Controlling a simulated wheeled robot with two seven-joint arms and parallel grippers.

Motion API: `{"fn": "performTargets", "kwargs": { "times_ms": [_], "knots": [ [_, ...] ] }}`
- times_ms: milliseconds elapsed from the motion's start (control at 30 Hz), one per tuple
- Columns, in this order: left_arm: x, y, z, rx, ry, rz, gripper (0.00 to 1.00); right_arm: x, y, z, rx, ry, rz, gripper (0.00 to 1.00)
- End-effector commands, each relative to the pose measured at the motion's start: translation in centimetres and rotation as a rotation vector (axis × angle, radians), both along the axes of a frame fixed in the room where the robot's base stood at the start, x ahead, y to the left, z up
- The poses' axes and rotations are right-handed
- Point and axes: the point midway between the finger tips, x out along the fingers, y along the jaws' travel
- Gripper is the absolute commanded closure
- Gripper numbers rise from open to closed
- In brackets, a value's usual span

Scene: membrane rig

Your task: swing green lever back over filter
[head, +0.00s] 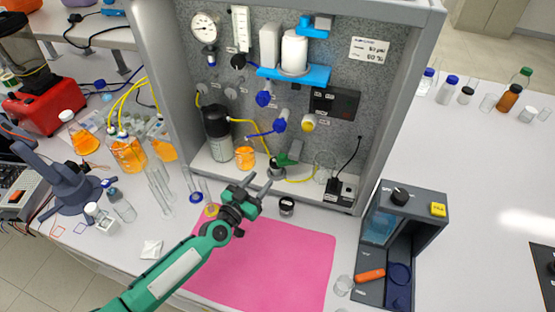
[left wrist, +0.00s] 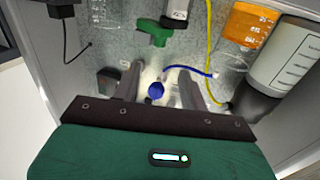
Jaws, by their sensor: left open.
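The green lever (head: 286,160) is low on the rig's panel, beside a small grey-and-dark fitting (head: 295,149). In the left wrist view the green lever (left wrist: 153,33) shows near the top, left of a grey cylinder with a dark end (left wrist: 178,10). I cannot tell for certain which part is the filter. My left gripper (head: 260,182) is open and empty, in front of and below the lever, apart from it. Its spread fingers (left wrist: 160,70) also show in the left wrist view, with a round blue spot (left wrist: 156,90) seen between them. My right gripper is not in view.
A black-topped jar (head: 287,206) stands just right of my left gripper. A black-topped bottle (head: 216,132) and an orange container (head: 245,158) stand left of the lever. Yellow tubing (head: 300,180) runs nearby. The pink mat (head: 265,262) is clear.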

Motion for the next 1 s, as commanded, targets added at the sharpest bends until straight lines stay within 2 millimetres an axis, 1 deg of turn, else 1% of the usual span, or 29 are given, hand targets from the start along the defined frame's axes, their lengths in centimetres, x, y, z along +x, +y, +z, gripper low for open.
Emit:
{"fn": "performTargets", "kwargs": {
  "times_ms": [33, 300, 533, 733, 1000],
  "knots": [
    [0.9, -0.6, 0.2, 0.0, -0.002, -0.001, 0.57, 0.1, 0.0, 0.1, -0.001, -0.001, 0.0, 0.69],
    [4.7, -3.1, 0.1, 0.001, -0.003, -0.001, 0.57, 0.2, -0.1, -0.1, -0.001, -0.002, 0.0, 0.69],
    [7.2, -4.8, 0.0, 0.001, -0.002, -0.001, 0.57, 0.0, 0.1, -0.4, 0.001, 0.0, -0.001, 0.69],
    [8.2, -5.5, 0.1, 0.0, 0.0, -0.002, 0.57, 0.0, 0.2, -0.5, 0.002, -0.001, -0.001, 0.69],
    [8.4, -5.6, 0.1, -0.001, 0.001, -0.002, 0.57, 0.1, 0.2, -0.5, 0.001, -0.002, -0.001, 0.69]
  ]
}}
